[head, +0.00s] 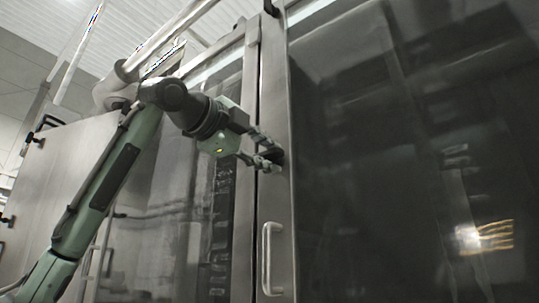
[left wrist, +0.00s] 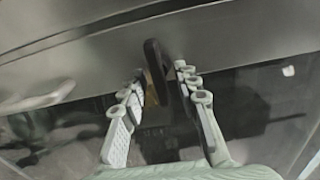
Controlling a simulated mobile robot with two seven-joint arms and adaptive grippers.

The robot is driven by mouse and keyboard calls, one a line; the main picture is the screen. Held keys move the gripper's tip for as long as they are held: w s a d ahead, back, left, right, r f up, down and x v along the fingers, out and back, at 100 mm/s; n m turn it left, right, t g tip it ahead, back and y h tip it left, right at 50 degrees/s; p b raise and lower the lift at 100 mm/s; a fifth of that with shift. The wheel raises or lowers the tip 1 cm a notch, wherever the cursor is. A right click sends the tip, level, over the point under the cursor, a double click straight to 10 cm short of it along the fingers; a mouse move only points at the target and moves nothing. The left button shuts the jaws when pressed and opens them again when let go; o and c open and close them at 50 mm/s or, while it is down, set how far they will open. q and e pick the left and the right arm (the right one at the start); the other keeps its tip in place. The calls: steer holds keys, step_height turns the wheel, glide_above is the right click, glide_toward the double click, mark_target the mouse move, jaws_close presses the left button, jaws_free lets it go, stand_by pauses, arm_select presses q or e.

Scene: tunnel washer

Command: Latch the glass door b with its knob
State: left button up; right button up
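A dark glass door (head: 400,150) in a steel frame fills the right of the head view. A second glass door (head: 175,220) is to its left; I cannot tell which is b. A black knob (head: 278,157) sits on the steel upright between them. It also shows in the left wrist view (left wrist: 154,60), as an elongated black piece. My left gripper (head: 268,155) is at the knob. In the left wrist view its fingers (left wrist: 161,75) stand apart, one on each side of the knob's end, with narrow gaps. My right gripper is not in view.
A steel bar handle (head: 271,258) is on the upright below the knob; it also shows at the left of the left wrist view (left wrist: 38,98). A steel panel with black handles (head: 60,165) stands at the far left. Pipes cross at upper left.

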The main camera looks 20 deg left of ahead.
arm_select(q)
steer(key=v, duration=1.1)
steer(key=shift+s, duration=0.3)
steer(key=shift+a, duration=0.1)
